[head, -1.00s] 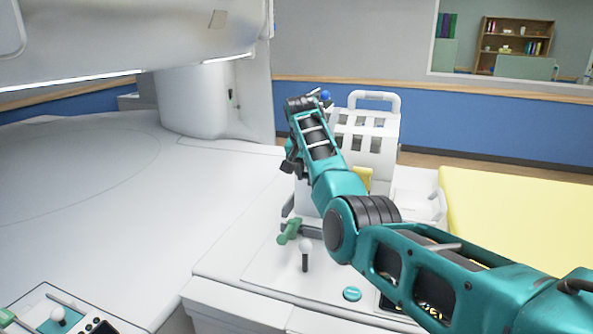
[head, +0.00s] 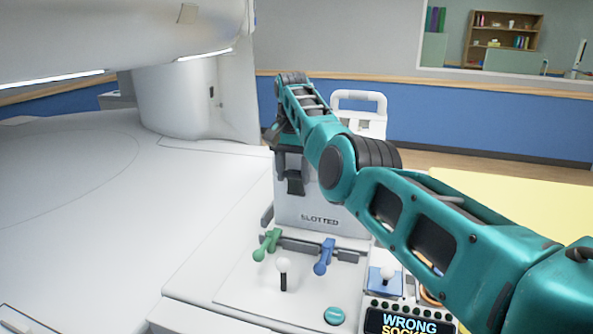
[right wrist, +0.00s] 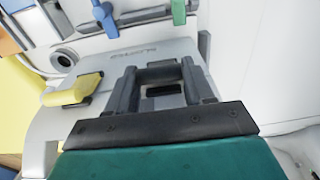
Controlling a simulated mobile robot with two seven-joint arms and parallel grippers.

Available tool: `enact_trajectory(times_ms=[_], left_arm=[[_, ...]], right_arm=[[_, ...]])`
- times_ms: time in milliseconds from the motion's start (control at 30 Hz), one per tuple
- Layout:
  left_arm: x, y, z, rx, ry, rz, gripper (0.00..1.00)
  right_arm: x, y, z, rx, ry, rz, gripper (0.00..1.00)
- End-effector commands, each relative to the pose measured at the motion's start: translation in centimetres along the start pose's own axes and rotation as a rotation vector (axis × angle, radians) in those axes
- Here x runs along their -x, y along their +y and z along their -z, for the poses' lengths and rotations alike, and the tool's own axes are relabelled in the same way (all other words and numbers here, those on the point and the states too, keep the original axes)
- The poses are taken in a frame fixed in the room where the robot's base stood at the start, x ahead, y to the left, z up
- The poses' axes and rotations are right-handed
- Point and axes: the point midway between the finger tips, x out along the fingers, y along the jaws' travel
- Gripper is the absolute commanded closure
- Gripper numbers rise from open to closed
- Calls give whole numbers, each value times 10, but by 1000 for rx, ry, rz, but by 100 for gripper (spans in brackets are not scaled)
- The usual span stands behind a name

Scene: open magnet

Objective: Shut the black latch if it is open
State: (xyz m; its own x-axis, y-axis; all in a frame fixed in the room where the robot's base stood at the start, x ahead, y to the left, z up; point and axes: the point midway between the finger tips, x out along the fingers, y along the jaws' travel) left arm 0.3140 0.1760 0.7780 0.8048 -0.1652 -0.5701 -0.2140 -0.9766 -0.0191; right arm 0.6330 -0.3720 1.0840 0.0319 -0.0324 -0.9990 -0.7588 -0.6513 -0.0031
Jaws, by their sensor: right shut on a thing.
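A white box (head: 312,207) lettered "SLOTTED" stands on the white console, with a white handle on top. My right gripper (head: 294,184) reaches down at its upper left front, partly hidden by my own arm. In the right wrist view my right gripper (right wrist: 160,85) has its two grey fingers either side of a dark bar, which looks like the black latch (right wrist: 160,74). It is shut on this bar. A black slot shows just beside the bar. I cannot tell whether the latch is open or shut. My left gripper is not in view.
A green lever (head: 266,245), a blue lever (head: 324,257) and a white-knobbed stick (head: 283,272) stand before the box. A teal button (head: 334,316) and a display (head: 408,322) reading "WRONG" are nearer. A yellow handle (right wrist: 74,90) is beside the latch. The white surface at left is clear.

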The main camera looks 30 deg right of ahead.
Motion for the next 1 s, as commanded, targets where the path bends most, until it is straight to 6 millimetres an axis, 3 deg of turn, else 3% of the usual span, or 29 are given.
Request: enact_trajectory(times_ms=[467, 500, 700, 1000], left_arm=[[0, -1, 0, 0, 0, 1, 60], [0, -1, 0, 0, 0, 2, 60], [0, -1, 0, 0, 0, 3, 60], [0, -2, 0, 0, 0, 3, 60]], right_arm=[[-3, 1, -2, -6, -14, -8, 100], [-3, 1, -2, -6, -14, -9, 46], [-2, 1, -1, -5, -11, -6, 27], [2, 1, -1, -4, -8, -3, 26]])
